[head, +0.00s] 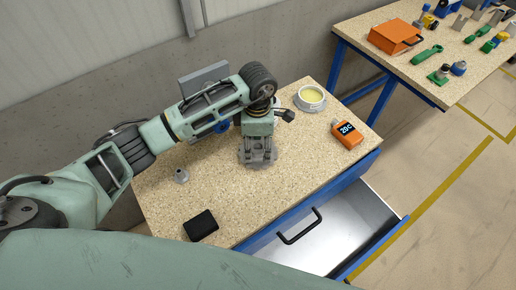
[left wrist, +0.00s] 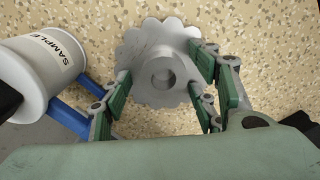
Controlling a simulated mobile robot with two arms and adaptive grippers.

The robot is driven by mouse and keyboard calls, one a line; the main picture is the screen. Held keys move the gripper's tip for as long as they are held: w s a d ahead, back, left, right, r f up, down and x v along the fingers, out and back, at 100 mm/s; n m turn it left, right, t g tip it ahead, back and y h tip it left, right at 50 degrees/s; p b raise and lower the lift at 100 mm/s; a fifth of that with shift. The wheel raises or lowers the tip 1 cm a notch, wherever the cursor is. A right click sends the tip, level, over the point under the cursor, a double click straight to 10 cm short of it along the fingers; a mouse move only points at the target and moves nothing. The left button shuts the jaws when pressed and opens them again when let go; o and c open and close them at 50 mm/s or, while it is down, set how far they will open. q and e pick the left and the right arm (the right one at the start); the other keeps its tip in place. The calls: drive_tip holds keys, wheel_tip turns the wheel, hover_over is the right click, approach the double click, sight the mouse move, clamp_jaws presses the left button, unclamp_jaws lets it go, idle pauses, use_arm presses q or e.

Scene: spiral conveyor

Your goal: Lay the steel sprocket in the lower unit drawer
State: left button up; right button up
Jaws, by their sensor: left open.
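The grey toothed steel sprocket (head: 250,160) lies flat on the speckled bench top under my left gripper (head: 258,146). In the left wrist view the sprocket (left wrist: 150,88) shows its raised round hub. There my left gripper (left wrist: 166,98) is open, with green-padded fingers spread to either side of the hub. I cannot tell whether the pads touch the sprocket. The lower drawer (head: 345,215) is pulled out below the bench front and its visible metal inside is empty. Part of it is hidden by the bench and my body. My right gripper is not in view.
A closed upper drawer front with a black handle (head: 299,227) sits above the open drawer. On the bench are an orange meter (head: 347,135), a white sample tub (head: 310,98), a black wallet-like object (head: 201,225) and a small metal part (head: 181,176). A second, cluttered bench (head: 400,70) stands behind.

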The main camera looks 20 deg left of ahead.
use_arm(q)
drive_tip(key=c, duration=0.4)
clamp_jaws()
drive_tip(key=shift+w, duration=0.1)
drive_tip(key=shift+r, duration=0.1)
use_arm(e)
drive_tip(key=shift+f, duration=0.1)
